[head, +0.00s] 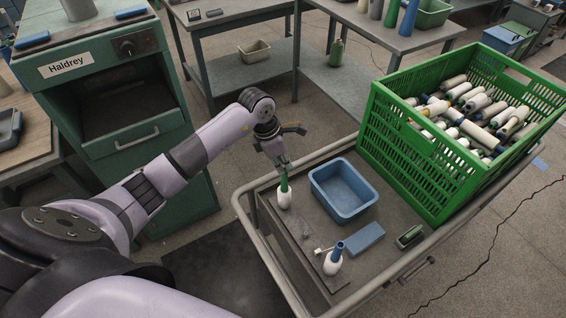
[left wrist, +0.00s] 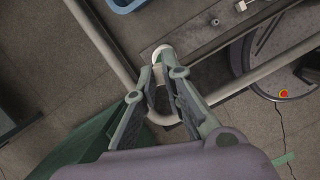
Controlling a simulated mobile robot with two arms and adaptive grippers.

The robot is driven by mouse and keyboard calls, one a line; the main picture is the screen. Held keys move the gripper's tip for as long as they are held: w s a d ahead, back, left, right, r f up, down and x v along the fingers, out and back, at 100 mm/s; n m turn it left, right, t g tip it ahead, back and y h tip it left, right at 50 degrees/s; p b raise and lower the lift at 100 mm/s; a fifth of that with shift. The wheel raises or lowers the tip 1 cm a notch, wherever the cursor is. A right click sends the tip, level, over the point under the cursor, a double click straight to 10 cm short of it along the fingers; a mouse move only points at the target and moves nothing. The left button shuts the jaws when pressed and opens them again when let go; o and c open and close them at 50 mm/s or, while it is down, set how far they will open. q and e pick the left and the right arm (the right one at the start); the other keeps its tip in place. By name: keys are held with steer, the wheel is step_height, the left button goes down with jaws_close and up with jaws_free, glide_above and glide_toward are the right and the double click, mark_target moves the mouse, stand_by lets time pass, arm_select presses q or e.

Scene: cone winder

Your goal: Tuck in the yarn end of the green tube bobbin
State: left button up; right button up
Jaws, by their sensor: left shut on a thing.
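The green tube bobbin (head: 284,199) stands upright near the left edge of the cart's top, white yarn around its lower part and green tube above. My left gripper (head: 283,172) comes down from above and is shut on the top of the green tube. In the left wrist view its fingertips (left wrist: 160,74) close on the bobbin, whose pale rim (left wrist: 162,52) shows just beyond them. I cannot make out a loose yarn end; part of the bobbin is hidden by the fingers. My right gripper is not in view.
The cart (head: 262,224) has a raised rail. On it are a blue bin (head: 344,209), a blue block (head: 366,237), a blue-tube bobbin (head: 333,262), a small dark-green item (head: 409,236) and a big green crate (head: 415,167) of bobbins. A green machine (head: 140,170) stands left.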

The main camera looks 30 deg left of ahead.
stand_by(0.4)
arm_select(q)
steer(key=o, duration=0.8)
steer(key=shift+f, duration=0.1)
steer(key=o, duration=0.5)
steer(key=shift+c, duration=0.2)
steer(key=shift+r+p, duration=2.15)
steer(key=shift+r, duration=1.4)
